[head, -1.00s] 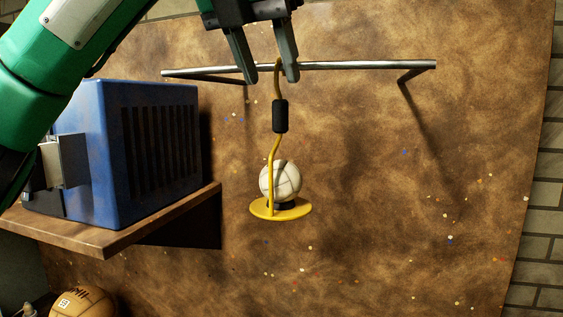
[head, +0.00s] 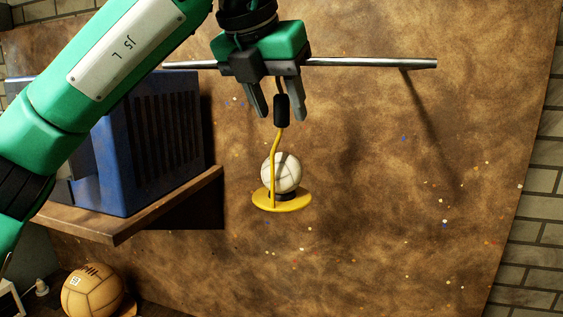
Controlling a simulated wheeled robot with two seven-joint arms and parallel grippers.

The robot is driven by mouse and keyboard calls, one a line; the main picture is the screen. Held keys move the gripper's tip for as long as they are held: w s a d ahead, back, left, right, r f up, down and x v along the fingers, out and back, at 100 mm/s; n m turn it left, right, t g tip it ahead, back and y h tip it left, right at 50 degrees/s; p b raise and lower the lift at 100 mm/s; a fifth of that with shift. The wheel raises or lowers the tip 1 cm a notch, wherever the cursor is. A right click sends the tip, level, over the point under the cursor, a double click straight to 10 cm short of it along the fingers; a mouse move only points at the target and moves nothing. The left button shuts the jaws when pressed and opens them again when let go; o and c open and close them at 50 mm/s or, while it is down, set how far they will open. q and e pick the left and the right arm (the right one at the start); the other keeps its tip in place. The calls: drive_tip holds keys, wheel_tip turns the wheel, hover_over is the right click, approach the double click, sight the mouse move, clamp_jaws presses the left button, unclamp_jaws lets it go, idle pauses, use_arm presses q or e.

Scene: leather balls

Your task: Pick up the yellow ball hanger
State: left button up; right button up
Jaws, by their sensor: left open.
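The yellow ball hanger (head: 276,152) hangs upright from a metal rail (head: 370,63) on the brown wall panel. It has a black grip sleeve (head: 281,111) on its stem and a round yellow plate at the bottom. A white ball (head: 287,174) sits on that plate. My left gripper (head: 279,112) is open in the head view, pointing down, with one finger on each side of the stem at the black sleeve. I cannot tell whether the fingers touch it. The hanger's top hook is hidden behind the gripper. My right gripper is not in view.
A blue vented box (head: 150,140) stands on a wooden shelf (head: 130,222) at the left, partly behind my left arm. A tan leather ball (head: 92,292) lies at the lower left. The panel right of the hanger is clear below the rail.

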use_arm(q)
drive_tip(key=shift+w, duration=0.1)
drive_tip(key=c, duration=1)
clamp_jaws()
